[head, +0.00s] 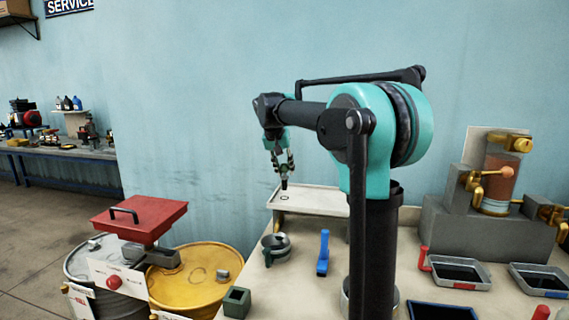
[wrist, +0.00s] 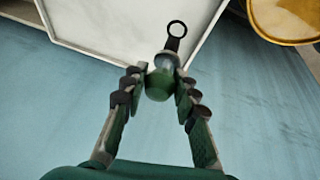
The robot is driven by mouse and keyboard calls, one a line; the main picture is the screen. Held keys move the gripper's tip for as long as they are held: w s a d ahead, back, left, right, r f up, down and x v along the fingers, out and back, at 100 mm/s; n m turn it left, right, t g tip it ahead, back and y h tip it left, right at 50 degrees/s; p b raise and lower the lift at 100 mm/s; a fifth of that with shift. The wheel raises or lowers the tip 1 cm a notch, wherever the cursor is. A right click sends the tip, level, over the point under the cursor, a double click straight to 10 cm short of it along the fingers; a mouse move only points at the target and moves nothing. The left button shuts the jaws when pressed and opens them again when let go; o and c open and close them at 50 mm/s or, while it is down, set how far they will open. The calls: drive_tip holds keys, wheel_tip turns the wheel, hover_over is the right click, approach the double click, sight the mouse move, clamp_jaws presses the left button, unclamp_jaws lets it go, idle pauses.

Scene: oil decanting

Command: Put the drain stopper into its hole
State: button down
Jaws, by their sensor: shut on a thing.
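My gripper (head: 284,168) hangs pointing down over the raised cream tray (head: 318,201) at the back left of the bench. It is shut on the drain stopper (head: 284,184), whose dark lower end shows below the fingers. In the wrist view the stopper (wrist: 160,84) has a round green head between the fingertips, a grey shank and a dark tip. The dark-ringed hole (head: 284,197) is in the tray, just below the tip. In the wrist view the ring (wrist: 177,28) shows just beyond the tip, its centre pale. The stopper appears apart from the tray surface.
A grey-green pot (head: 275,247), a blue-handled tool (head: 323,253) and a small green square cup (head: 237,302) stand in front of the tray. A yellow drum (head: 188,282) stands at the left. A grey block with a copper cylinder (head: 499,180) stands at the right.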

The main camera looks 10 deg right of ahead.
sight(283, 184)
drive_tip(key=shift+f, duration=1)
drive_tip(key=shift+f, duration=2.8)
idle(0.5)
drive_tip(key=c, duration=1.1)
unclamp_jaws()
drive_tip(key=v, duration=1.2)
drive_tip(key=shift+a, duration=0.15)
